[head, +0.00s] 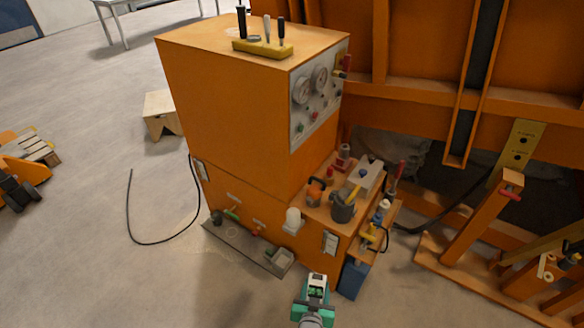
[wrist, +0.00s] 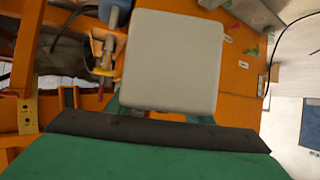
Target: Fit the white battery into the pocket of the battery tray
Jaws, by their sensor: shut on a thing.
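The white battery (wrist: 172,62) is a pale block with rounded corners, filling the upper middle of the wrist view. My gripper (head: 315,288) is shut on it, near the bottom of the head view, with its green body and dark pad (wrist: 160,130) below the block in the wrist view. In the head view the held battery (head: 318,279) shows only as a small pale patch. The battery is in the air, in front of the orange cabinet. I cannot pick out the battery tray's pocket for sure; a grey tray (head: 236,246) with a box-like end lies low beside the cabinet.
The large orange cabinet (head: 220,105) has a gauge panel (head: 310,104). A lower shelf carries a dark mug (head: 343,206) and several tools. A blue box (head: 352,279) hangs or stands at right of my gripper. A black hose (head: 130,205) lies on open floor at left.

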